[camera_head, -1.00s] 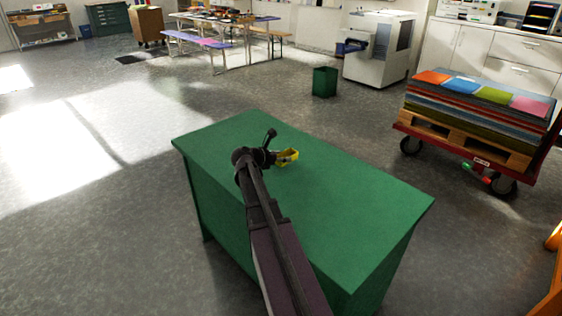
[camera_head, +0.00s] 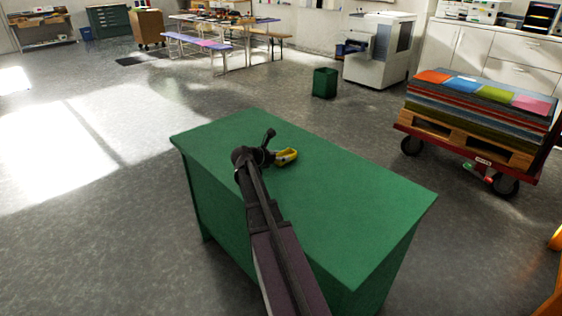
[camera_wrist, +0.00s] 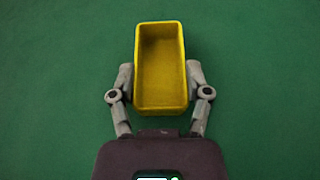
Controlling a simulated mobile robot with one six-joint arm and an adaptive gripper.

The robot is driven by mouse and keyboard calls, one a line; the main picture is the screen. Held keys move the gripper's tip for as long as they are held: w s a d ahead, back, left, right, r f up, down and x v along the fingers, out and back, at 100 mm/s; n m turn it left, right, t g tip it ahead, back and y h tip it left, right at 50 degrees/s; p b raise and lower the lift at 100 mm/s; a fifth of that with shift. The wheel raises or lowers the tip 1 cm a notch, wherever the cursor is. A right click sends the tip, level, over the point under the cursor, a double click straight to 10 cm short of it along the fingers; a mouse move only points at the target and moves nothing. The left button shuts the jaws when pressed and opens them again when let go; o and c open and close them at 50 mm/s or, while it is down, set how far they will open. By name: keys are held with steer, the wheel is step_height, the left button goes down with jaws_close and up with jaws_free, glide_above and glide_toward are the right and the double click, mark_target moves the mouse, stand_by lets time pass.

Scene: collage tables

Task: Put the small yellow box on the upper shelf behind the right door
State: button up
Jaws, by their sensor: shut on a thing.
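The small yellow box (camera_wrist: 160,100) is an open-topped rectangular box. In the wrist view it sits between the two fingers of my gripper (camera_wrist: 160,85), which are shut on its long sides near the lower end. In the head view the yellow box (camera_head: 287,155) shows at the end of my gripper (camera_head: 277,157), over the green cabinet top (camera_head: 340,205). I cannot tell whether the box still touches the top.
A red cart (camera_head: 470,155) with a pallet of coloured sheets stands at the right. A green bin (camera_head: 325,83) and a white machine (camera_head: 379,50) stand behind the cabinet. Work tables (camera_head: 225,25) are at the back. Open floor (camera_head: 110,220) lies to the left.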

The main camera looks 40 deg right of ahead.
steer(key=shift+f, duration=0.15)
steer(key=shift+f, duration=0.2)
steer(key=o, duration=0.8)
steer(key=shift+r, duration=0.1)
steer(key=p+v, duration=0.4)
steer(key=v, duration=0.8)
steer(key=shift+a+r+p, duration=0.1)
steer(key=shift+r+p, duration=0.05)
steer(key=shift+p, duration=0.15)
steer(key=shift+v, duration=0.8)
steer(key=shift+o, duration=0.2)
